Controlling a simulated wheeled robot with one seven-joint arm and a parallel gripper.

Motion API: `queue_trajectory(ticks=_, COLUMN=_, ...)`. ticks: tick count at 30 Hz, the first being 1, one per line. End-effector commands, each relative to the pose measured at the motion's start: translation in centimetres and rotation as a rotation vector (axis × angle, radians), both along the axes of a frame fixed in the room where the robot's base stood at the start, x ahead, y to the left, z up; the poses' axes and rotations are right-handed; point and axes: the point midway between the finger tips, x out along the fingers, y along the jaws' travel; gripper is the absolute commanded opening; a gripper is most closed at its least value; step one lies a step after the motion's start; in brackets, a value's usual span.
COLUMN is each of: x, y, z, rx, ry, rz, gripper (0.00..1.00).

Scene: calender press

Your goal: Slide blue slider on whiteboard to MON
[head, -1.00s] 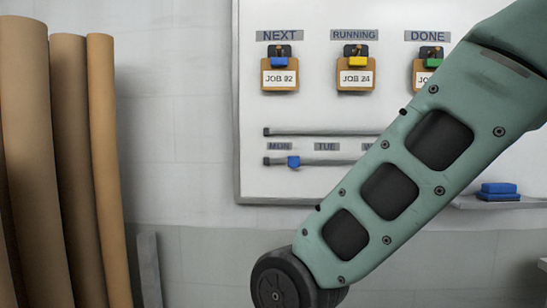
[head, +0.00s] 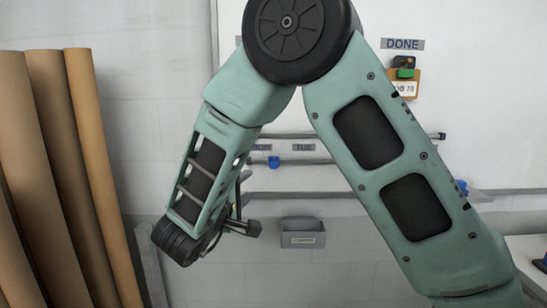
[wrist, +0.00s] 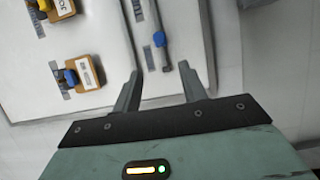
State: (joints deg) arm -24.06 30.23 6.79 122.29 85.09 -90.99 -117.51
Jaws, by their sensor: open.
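The blue slider (head: 274,162) sits on the lower rail of the whiteboard (head: 325,179), slightly right of the MON label (head: 262,147) and left of the TUE label (head: 303,147). In the wrist view the board appears turned. The slider (wrist: 159,39) shows there on its rail, beyond the fingertips and roughly in line with the gap between them. A label (wrist: 149,57) lies beside the rail near the slider. My gripper (wrist: 160,68) is open and empty, apart from the slider.
Job cards hang above the rails; one (wrist: 78,77) has a blue magnet, and the DONE card (head: 404,85) a green one. A grey bin (head: 303,232) is on the wall below the board. Tall brown rolls (head: 88,150) stand left. A blue block (head: 461,187) is right.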

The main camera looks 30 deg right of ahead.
Motion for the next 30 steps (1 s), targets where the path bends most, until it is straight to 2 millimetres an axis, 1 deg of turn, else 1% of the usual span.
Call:
queue_trajectory(ticks=5, x=0.9, y=-1.9, z=0.2, rx=-0.011, ry=0.005, rz=-0.015, gripper=0.42)
queue_trajectory(ticks=21, x=7.0, y=-11.0, z=0.3, rx=-0.007, ry=0.003, rz=-0.011, gripper=0.42)
queue_trajectory(ticks=24, x=7.9, y=-12.4, z=0.3, rx=-0.007, ry=0.002, rz=-0.010, gripper=0.42)
queue_trajectory(ticks=30, x=9.1, y=-14.1, z=0.2, rx=-0.007, ry=0.001, rz=-0.008, gripper=0.42)
